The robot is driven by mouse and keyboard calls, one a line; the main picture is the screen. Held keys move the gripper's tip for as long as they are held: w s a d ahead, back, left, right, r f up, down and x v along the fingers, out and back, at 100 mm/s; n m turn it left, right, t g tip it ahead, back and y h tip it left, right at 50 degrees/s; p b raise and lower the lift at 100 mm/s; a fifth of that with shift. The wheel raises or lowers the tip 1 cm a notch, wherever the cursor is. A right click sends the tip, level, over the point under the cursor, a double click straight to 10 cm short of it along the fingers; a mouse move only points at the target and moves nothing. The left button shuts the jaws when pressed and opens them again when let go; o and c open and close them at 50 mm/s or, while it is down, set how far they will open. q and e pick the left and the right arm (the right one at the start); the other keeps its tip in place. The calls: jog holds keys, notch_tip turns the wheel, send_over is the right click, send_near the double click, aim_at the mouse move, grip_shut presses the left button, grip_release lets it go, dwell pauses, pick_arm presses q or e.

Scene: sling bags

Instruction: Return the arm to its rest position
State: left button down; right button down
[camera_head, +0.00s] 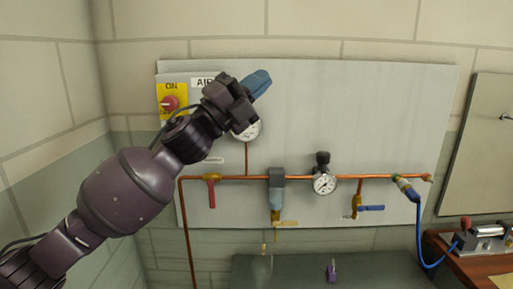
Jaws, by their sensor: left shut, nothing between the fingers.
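My left arm comes in from the lower left and reaches up across the wall panel (390,100). My left gripper (258,84) is at its end, in front of the upper left of the panel. Its blue fingers are shut and hold nothing. The gripper and wrist partly cover a round gauge (249,131) and the AIR label (203,82). The fingers look apart from the fittings, though depth is hard to judge. My right gripper is not in view.
A yellow ON plate with a red knob (169,103) is left of my wrist. A copper pipe (240,178) carries a red-handled valve (212,190), a filter (276,195), a regulator gauge (324,183) and a blue-handled valve (369,208). A blue hose (419,235) runs to a wooden bench (470,265).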

pick_arm(q)
jog(key=w+a+f+n+t+y, duration=0.2)
jog(key=a+f+n+t+y, duration=0.25)
jog(key=f+n, duration=0.45)
jog(key=w+a+f+n+t+y, duration=0.2)
jog(key=a+f+n+t+y, duration=0.2)
jog(key=f+n+y, duration=0.3)
jog(key=s+a+f+n+y, duration=0.25)
jog(key=a+f+n, duration=0.2)
jog(key=f, duration=0.55)
jog(key=s+a+f+n+y, duration=0.25)
jog(key=a+f+n, duration=0.2)
jog(key=f, duration=0.55)
jog(key=s+a+f+n+g+y, duration=0.2)
jog(key=s+a+f, duration=0.1)
jog(key=s+f, duration=0.6)
jog(key=s+a+f+n+g+y, duration=0.2)
jog(key=s+a+f+n+g, duration=0.1)
jog(key=s+f, duration=0.6)
jog(key=s+a+f+n+g+y, duration=0.2)
jog(key=s+a+f, duration=0.2)
jog(key=s+f, duration=0.4)
jog(key=shift+s+a+f, duration=0.25)
jog(key=shift+s+f, duration=0.15)
jog(key=shift+f, duration=0.3)
